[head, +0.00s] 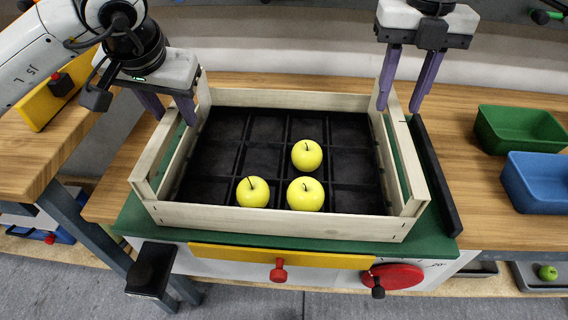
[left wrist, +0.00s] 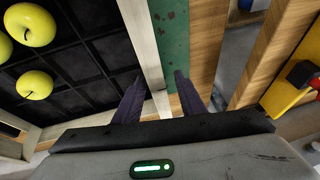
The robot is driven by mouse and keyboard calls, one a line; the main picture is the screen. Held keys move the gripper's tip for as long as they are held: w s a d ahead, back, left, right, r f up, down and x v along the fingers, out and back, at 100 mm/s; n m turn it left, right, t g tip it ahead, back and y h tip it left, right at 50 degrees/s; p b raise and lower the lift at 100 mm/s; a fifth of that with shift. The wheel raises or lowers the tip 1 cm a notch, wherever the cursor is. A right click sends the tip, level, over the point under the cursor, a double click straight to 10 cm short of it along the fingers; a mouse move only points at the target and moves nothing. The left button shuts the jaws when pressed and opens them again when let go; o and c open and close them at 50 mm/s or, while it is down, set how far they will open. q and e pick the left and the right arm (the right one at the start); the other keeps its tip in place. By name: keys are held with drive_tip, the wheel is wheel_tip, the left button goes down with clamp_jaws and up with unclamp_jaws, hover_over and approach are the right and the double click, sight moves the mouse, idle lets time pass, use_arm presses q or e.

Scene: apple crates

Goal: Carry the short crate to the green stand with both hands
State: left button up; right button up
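The short crate (head: 280,222), pale wood with a black divided inside, sits on the green stand (head: 432,236). It holds three yellow-green apples (head: 305,194). My left gripper (head: 168,106) is at the crate's left side wall, near the far end. In the left wrist view its purple fingers (left wrist: 160,95) are apart, with the crate's wall (left wrist: 144,45) between them and a gap on the green side. My right gripper (head: 398,107) is at the far right corner, fingers apart over the right side wall. Whether either touches the wood is unclear.
A green bin (head: 520,130) and a blue bin (head: 540,182) stand on the wooden table to the right. A yellow bar with a red knob (head: 278,270) and a red disc (head: 392,277) are on the front below.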

use_arm(q)
drive_tip(key=shift+d+r, duration=0.1)
drive_tip(key=shift+d, duration=0.05)
use_arm(e)
drive_tip(key=shift+a, duration=0.15)
use_arm(q)
drive_tip(key=shift+s+r, duration=0.1)
drive_tip(key=shift+r, duration=0.1)
drive_tip(key=v, duration=1)
drive_tip(key=shift+s+r, duration=0.1)
drive_tip(key=shift+r, duration=0.05)
use_arm(e)
drive_tip(key=shift+r, duration=0.15)
use_arm(q)
drive_tip(key=shift+s+r, duration=0.25)
drive_tip(key=shift+r, duration=0.25)
use_arm(e)
wheel_tip(320, 180, up, 12)
